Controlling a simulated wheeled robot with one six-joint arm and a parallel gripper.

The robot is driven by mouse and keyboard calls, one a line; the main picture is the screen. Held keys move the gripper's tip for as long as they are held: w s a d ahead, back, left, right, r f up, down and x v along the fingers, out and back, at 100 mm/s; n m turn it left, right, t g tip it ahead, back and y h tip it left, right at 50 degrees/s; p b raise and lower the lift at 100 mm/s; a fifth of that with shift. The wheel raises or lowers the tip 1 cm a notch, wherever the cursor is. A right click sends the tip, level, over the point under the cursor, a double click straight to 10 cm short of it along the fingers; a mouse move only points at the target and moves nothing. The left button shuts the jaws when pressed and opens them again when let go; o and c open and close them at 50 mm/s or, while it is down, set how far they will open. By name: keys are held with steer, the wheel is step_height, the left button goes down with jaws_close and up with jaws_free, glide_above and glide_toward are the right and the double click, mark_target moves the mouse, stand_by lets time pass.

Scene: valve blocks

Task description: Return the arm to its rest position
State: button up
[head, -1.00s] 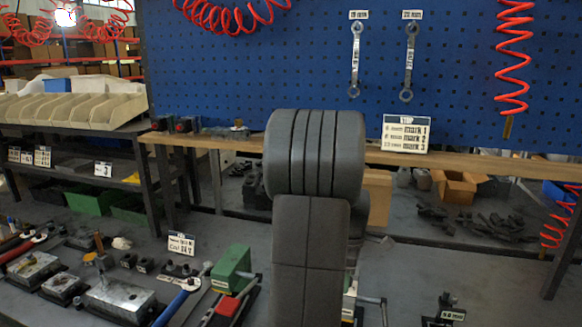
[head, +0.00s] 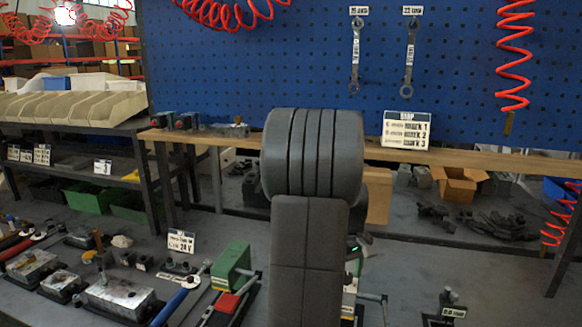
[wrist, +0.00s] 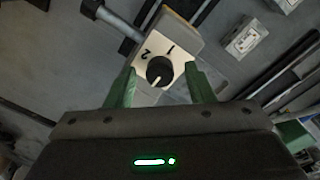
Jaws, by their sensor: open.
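My gripper (wrist: 161,78) is open in the wrist view, with one green finger on each side of a pale plate (wrist: 168,50). The plate bears the marks 1 and 2 and a round black knob (wrist: 159,71) with a white pointer line. The knob lies between the fingertips, with nothing clamped; I cannot tell how far the fingers are above the plate. In the head view my arm (head: 312,155) stands upright in the middle and hides most of my gripper.
Left of my arm is a green block with a red part (head: 233,268). Metal valve blocks (head: 118,295) and a blue-handled tool (head: 170,307) lie farther left. A small black fixture (head: 446,305) stands at the right. A blue pegboard (head: 450,60) with wrenches is behind.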

steer(key=shift+m+b, duration=0.3)
steer(key=shift+m, duration=1.9)
